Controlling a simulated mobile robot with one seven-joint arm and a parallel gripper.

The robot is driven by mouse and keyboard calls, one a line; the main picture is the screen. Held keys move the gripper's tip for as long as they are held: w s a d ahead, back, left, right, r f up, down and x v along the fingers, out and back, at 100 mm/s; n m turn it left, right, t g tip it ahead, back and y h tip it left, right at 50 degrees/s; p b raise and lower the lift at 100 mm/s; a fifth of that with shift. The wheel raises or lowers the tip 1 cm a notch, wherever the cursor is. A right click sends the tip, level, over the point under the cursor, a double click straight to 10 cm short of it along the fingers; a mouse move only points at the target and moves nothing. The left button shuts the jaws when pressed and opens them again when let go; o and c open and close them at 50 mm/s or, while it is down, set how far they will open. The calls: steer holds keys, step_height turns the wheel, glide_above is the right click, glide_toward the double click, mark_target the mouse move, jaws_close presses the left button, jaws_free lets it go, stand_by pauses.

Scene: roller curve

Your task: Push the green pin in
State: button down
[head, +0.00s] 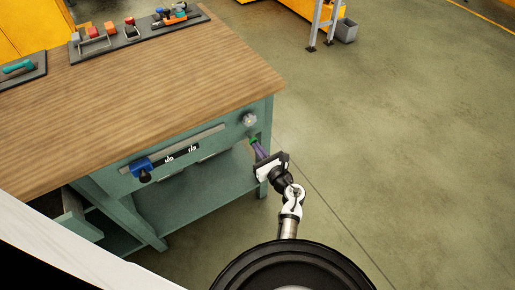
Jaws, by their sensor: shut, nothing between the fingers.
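The green pin (253,141) shows as a small green spot at the right end of the workbench front, below the round grey knob (249,119). The fingertips are at or very close to the pin. The fingers cover part of that spot, so I cannot tell whether they touch it or how far the pin stands out.
The teal workbench has a wooden top (160,85). A slide rail (185,150) with a blue block (141,164) runs along its front. Tool trays (135,37) lie at the back of the top. The floor (400,150) to the right is clear.

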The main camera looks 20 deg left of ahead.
mark_target(252, 139)
stand_by(0.3)
steer(key=x, duration=0.1)
steer(key=b+x, duration=0.1)
steer(key=x, duration=0.1)
steer(key=shift+r, duration=0.2)
steer(key=shift+d, duration=0.1)
